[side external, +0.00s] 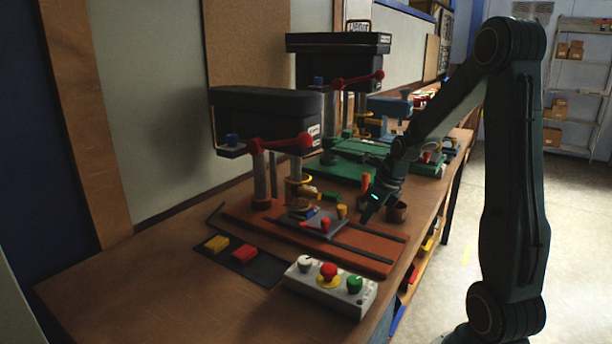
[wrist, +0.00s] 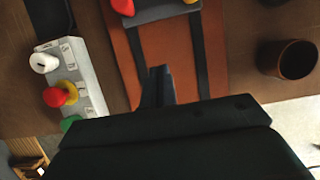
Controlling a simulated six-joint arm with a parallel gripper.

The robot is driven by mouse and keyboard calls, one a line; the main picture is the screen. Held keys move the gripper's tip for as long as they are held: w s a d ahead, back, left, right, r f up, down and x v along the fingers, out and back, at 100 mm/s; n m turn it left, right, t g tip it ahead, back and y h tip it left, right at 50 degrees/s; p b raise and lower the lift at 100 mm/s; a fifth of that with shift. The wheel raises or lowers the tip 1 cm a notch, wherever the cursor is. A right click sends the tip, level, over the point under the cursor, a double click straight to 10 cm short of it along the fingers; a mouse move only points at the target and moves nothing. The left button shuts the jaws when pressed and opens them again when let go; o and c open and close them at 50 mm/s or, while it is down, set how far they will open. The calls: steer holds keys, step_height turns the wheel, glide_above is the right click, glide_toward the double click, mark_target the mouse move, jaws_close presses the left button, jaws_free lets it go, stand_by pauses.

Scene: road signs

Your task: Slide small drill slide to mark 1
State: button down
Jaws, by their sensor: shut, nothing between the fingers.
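The small drill (side external: 268,120) stands on a red-brown base (side external: 367,264) with two dark rails. Its grey slide (side external: 316,226), with a red and an orange handle on top, sits on the rails under the drill head. The slide's near edge also shows at the top of the wrist view (wrist: 166,13). My gripper (side external: 366,215) is shut and empty, to the right of the slide and apart from it. In the wrist view, its fingers (wrist: 159,84) point towards the slide over the rails. I cannot make out mark 1.
A grey control box (side external: 329,285) with white, red and green knobs stands in front of the base. A dark cup (side external: 397,212) stands right of my gripper. A black mat (side external: 241,259) holds a yellow and a red block. A bigger drill (side external: 338,62) stands behind.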

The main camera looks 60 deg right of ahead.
steer(key=v, duration=0.4)
steer(key=shift+s+r, duration=0.1)
steer(key=shift+r, duration=0.2)
steer(key=s+a+r+n, duration=0.1)
steer(key=a+r+n, duration=0.2)
steer(key=a+n, duration=0.5)
steer(key=s+a+r+n, duration=0.1)
steer(key=a+r+n, duration=0.3)
steer(key=a+n, duration=0.4)
steer(key=s+a+r+n, duration=0.1)
steer(key=s+a+n, duration=0.2)
steer(key=n, duration=0.7)
steer(key=s+a+r+n+t, duration=0.1)
steer(key=s+a+n, duration=0.3)
steer(key=n, duration=0.6)
steer(key=shift+s+a, duration=0.3)
steer(key=shift+s, duration=1.05)
